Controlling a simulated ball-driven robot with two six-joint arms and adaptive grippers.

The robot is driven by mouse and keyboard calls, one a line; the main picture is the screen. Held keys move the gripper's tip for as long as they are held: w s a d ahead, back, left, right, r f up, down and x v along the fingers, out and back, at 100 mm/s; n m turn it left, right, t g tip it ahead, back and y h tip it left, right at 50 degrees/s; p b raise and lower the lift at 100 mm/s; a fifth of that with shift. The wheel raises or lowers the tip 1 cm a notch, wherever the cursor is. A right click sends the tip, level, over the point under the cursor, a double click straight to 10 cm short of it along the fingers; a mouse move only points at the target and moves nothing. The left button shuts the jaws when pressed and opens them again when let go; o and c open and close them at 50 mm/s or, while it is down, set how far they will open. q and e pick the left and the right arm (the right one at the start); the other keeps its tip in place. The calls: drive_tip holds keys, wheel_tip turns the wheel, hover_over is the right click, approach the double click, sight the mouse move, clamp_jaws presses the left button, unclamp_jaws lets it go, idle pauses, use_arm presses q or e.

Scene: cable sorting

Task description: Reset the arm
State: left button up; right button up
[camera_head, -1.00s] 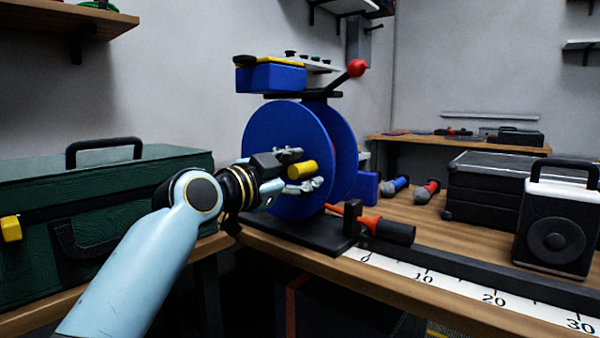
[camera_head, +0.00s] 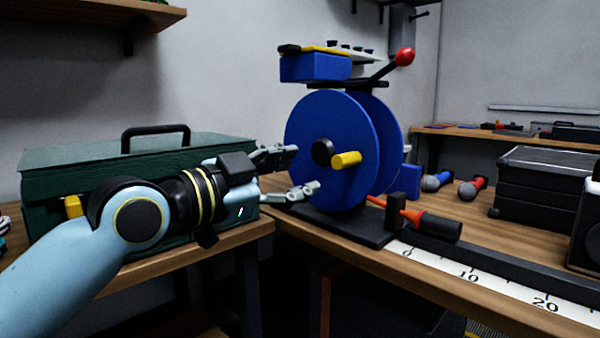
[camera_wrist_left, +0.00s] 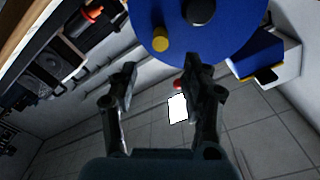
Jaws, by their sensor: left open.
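My left gripper (camera_head: 298,172) is open and empty in the head view, to the left of the blue cable reel (camera_head: 305,125). The reel has a yellow crank knob (camera_head: 346,159) on its face, and the open fingers stand apart from it. In the left wrist view my left gripper (camera_wrist_left: 158,78) shows two spread fingers with nothing between them. The blue reel (camera_wrist_left: 220,38) and its yellow knob (camera_wrist_left: 160,40) lie beyond the fingertips there. My right gripper is not in view.
A green toolbox (camera_head: 65,168) stands behind my left arm. A blue box (camera_head: 315,68) and a lever with a red ball (camera_head: 405,57) are above the reel. A ruler strip (camera_head: 500,284) runs along the bench front. Black cases (camera_head: 548,187) stand at right.

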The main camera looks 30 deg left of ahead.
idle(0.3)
use_arm(q)
drive_tip(key=a+f+n+g+y+p, duration=0.1)
drive_tip(key=a+f+n+g+y, duration=0.1)
drive_tip(key=f, duration=0.8)
drive_tip(key=a+f+n+g+y+p, duration=0.2)
drive_tip(key=a+f, duration=0.1)
drive_tip(key=f, duration=0.8)
drive_tip(key=s+a+f+n+g+y+p, duration=0.1)
drive_tip(key=s+f+g, duration=0.1)
drive_tip(key=s+f, duration=0.5)
drive_tip(key=s+a+f+n+g+y, duration=0.1)
drive_tip(key=s+a+f+g, duration=0.15)
drive_tip(key=f, duration=0.85)
drive_tip(key=s+f+n+g+p, duration=0.15)
drive_tip(key=s+f+g, duration=0.25)
drive_tip(key=s+f, duration=1.15)
drive_tip(key=s+f+n+g, duration=0.1)
drive_tip(key=s+f+g, duration=0.1)
drive_tip(key=s, duration=1.1)
drive_tip(key=s+f+n+g+y, duration=0.1)
drive_tip(key=s+f, duration=0.4)
drive_tip(key=s, duration=0.8)
drive_tip(key=shift+d+f+n+g, duration=0.15)
drive_tip(key=shift+d+n+g, duration=0.1)
drive_tip(key=shift+n+g, duration=0.3)
drive_tip(key=shift+s, duration=0.1)
